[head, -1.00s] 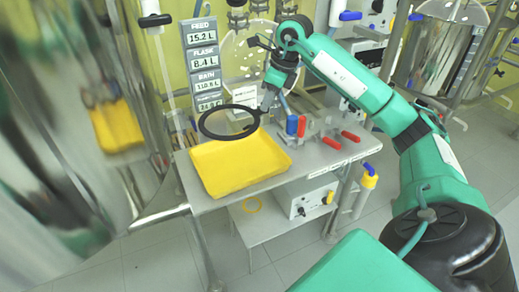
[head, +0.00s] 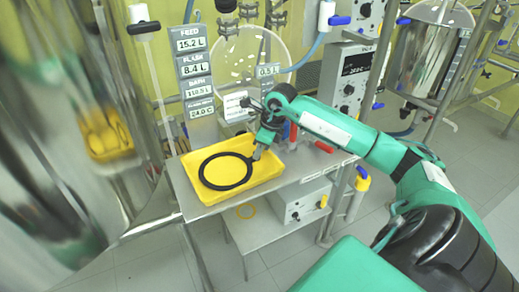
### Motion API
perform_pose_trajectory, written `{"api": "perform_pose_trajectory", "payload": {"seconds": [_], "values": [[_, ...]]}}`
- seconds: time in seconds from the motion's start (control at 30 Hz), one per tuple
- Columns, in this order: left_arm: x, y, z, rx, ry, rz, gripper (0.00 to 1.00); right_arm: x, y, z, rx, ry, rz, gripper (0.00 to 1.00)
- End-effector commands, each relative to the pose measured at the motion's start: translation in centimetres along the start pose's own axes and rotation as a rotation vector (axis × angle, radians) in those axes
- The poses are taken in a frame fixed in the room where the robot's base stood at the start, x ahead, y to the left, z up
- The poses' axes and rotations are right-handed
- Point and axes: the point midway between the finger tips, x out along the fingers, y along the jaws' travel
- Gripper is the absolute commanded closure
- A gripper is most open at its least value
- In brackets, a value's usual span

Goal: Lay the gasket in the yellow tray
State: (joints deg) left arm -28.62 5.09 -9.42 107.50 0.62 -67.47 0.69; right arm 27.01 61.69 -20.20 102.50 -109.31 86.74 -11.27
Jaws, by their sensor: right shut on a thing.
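The gasket is a black ring (head: 204,184) in the head view, over the yellow tray (head: 268,179). It looks roughly level, and the tray's yellow floor shows through its middle. I cannot tell whether it touches the tray floor. My right gripper (head: 256,157) is shut on the gasket's right edge, above the tray's back right part. The tray sits on a grey metal table. My left gripper is not in view.
A large shiny steel vessel (head: 60,150) stands close on the left of the table. Red-handled tools (head: 322,147) lie right of the tray. A sign column with readouts (head: 196,75) stands behind.

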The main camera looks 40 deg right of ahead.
Motion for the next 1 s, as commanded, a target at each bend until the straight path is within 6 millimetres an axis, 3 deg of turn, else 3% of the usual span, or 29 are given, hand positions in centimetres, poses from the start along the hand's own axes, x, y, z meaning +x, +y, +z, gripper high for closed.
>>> {"api": "perform_pose_trajectory", "payload": {"seconds": [0.3, 0.33, 0.37, 0.73, 1.0], "values": [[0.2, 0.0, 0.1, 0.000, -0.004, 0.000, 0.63, 0.2, 0.0, -0.1, 0.000, -0.001, -0.002, 1.00], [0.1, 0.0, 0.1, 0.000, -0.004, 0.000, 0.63, 0.2, 0.0, -0.1, 0.000, -0.001, -0.002, 0.76], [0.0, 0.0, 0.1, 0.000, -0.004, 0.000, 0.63, 0.2, 0.0, -0.1, 0.000, -0.001, -0.002, 0.71], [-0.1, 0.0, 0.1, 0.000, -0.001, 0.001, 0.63, -0.2, -0.1, 0.0, 0.000, -0.001, -0.002, 0.71], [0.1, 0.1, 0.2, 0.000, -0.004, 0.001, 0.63, -5.1, -0.1, 0.0, 0.000, -0.003, -0.006, 0.71]]}}
